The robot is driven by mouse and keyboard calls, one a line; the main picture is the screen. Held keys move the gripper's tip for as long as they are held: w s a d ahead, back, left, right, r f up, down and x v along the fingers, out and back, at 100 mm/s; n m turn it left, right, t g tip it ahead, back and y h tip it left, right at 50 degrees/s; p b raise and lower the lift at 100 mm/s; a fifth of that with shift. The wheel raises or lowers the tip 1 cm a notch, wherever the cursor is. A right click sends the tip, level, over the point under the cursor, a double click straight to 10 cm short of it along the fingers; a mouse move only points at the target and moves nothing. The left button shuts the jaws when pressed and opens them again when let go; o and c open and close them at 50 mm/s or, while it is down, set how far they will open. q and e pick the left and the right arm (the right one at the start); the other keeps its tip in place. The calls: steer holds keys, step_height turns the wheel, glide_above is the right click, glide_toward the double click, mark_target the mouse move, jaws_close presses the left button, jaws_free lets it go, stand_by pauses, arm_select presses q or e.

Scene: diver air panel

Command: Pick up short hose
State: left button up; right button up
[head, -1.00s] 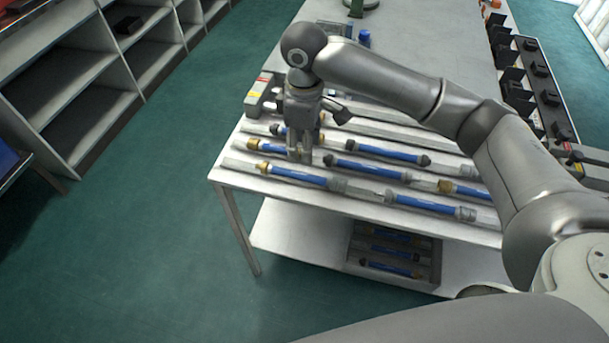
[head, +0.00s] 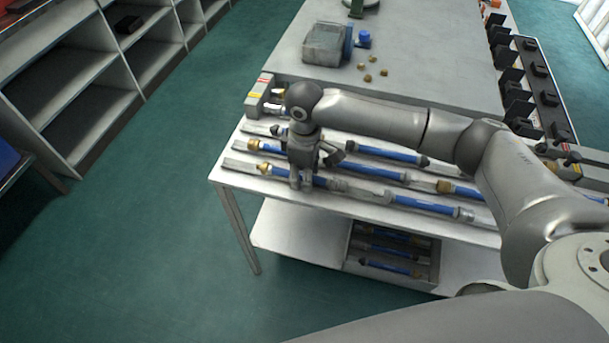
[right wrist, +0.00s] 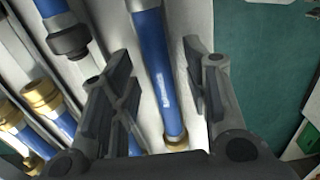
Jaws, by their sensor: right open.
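A blue hose (head: 318,180) lies in the front row of the sloped rack on the table, with a brass end at its left and a grey-brown end at its right. My right gripper (head: 301,184) points down over this hose, left of its middle. In the right wrist view the blue hose (right wrist: 158,70) runs between the two fingers, its brass end toward the palm. The fingers (right wrist: 157,58) are open and stand apart on either side of it. I cannot tell the remaining height. Similar blue hoses lie nearby, including one (head: 425,204) to the right. My left gripper is not in view.
More hoses lie in rows behind, such as one (head: 365,167) close by. A crate of hoses (head: 436,270) stands on the lower shelf. A grey box (head: 322,45) and small brass fittings (head: 368,77) are on the tabletop. Open shelving (head: 85,120) stands left; the floor between is clear.

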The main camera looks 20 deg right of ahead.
jaws_close()
steer(key=shift+r, duration=0.1)
stand_by(0.3)
steer(key=shift+w+r, duration=0.1)
steer(key=shift+r, duration=0.35)
step_height(320, 180, up, 2)
steer(key=shift+r, duration=0.15)
steer(key=s+d+r+p, duration=0.2)
steer(key=d+r+p, duration=0.2)
steer(key=d+r, duration=0.2)
steer(key=s+d+r+p, duration=0.2)
steer(key=d+r+p, duration=0.2)
steer(key=d+r, duration=0.3)
step_height(320, 180, up, 3)
steer(key=shift+s+f, duration=0.2)
steer(key=shift+s, duration=0.1)
